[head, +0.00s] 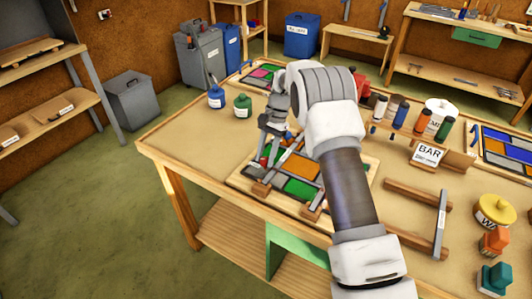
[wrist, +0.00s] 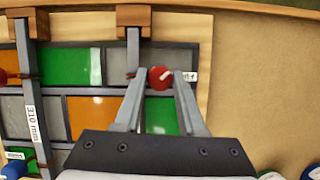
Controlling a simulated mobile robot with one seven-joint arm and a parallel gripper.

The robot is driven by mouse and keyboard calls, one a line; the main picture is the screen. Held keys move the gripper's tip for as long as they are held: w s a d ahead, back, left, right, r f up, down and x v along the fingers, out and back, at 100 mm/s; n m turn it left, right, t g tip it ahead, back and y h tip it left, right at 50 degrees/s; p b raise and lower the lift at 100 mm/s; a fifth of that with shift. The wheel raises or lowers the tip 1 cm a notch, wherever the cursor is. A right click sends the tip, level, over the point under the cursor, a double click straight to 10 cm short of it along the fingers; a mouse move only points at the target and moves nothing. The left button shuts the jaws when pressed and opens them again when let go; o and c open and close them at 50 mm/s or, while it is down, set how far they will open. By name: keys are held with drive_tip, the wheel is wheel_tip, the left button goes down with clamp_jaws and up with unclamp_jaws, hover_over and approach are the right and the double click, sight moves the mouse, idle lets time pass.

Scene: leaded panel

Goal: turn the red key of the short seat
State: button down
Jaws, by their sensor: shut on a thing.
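A red key (wrist: 160,77) with a white mark on top sits between the fingertips of my gripper (wrist: 161,80) in the wrist view. The fingers are shut on it from both sides. A short grey bar (wrist: 133,48) with a wooden block (wrist: 133,15) at its end lies just left of the key. A small white label (wrist: 190,76) shows just right of it, too small to read. In the head view my gripper (head: 268,148) is low over the left part of the leaded panel (head: 299,187), and my arm hides part of the panel.
A longer bar marked 310 mm (wrist: 34,120) crosses the panel left of my gripper. A blue knob (wrist: 12,170) is at the lower left. Blue (head: 216,97) and green (head: 242,106) bottles stand behind the panel. The bench (head: 185,135) is bare at left.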

drive_tip(key=n+h, duration=0.1)
drive_tip(key=n, duration=0.2)
drive_tip(key=n+h, duration=0.1)
drive_tip(key=n, duration=0.2)
drive_tip(key=shift+w+a+g+p, duration=0.1)
drive_tip(key=shift+a+g+p, duration=0.05)
drive_tip(key=shift+g+p, duration=0.25)
drive_tip(key=n+h, duration=0.1)
drive_tip(key=n, duration=0.2)
drive_tip(key=n+h, duration=0.1)
drive_tip(key=n, duration=0.2)
drive_tip(key=shift+a+n+h, duration=0.15)
drive_tip(key=shift+n+h, duration=0.25)
drive_tip(key=n+t+h, duration=0.1)
drive_tip(key=n, duration=0.2)
drive_tip(key=n+t+h, duration=0.1)
drive_tip(key=n, duration=0.2)
drive_tip(key=shift+s+a, duration=0.1)
drive_tip(key=shift+s, duration=0.1)
drive_tip(key=n+t, duration=0.1)
drive_tip(key=n, duration=0.2)
drive_tip(key=n+t, duration=0.1)
drive_tip(key=n, duration=0.2)
drive_tip(key=shift+s+a, duration=0.1)
drive_tip(key=shift+n, duration=0.3)
drive_tip(key=c, duration=0.5)
unclamp_jaws()
